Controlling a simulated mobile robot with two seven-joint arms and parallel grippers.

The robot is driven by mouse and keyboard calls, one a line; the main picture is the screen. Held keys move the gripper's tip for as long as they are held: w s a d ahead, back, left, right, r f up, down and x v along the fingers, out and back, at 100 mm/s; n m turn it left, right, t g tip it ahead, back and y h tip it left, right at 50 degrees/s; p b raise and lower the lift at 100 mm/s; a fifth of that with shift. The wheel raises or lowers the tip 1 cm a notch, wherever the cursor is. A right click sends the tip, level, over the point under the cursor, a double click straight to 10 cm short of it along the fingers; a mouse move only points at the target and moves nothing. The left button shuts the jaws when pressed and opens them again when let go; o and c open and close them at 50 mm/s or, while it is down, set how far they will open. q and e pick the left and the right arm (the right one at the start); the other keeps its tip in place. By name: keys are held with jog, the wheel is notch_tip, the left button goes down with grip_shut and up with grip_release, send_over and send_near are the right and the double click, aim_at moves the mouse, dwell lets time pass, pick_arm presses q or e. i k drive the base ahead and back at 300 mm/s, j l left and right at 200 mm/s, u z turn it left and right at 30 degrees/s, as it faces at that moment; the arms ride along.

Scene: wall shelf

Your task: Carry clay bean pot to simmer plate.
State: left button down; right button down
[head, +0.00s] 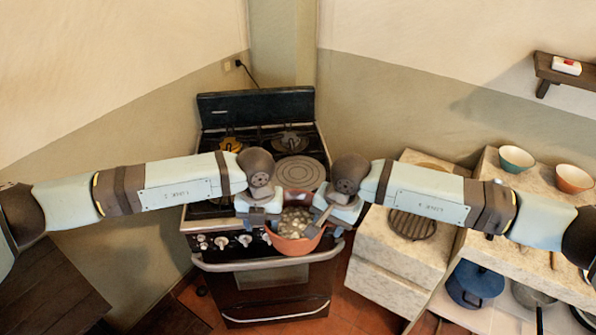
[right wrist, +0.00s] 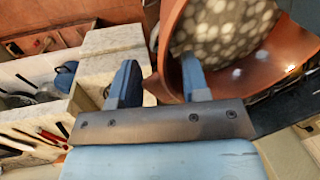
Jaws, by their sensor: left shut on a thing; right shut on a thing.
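The clay bean pot (head: 285,245), orange-brown with pale beans inside, hangs between my two grippers at the stove's front edge. It also shows in the right wrist view (right wrist: 285,55). My left gripper (head: 266,224) is shut on the pot's left side; the exact contact is hard to see. My right gripper (head: 318,224) is shut on its right side; in the right wrist view one finger is inside the rim and the other outside. A round, flat brown disc, which looks like the simmer plate (head: 300,173), lies on the stove top behind the pot, partly hidden by my grippers.
The stove (head: 265,267) has burners at the back left and back right (head: 290,141), and front knobs. At right, a stone counter (head: 385,250) bears a dark round grate (head: 412,226). Two bowls (head: 516,158) stand farther right; a blue pot (head: 474,284) sits below.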

aim_at(298, 173)
jog(key=i, duration=0.95)
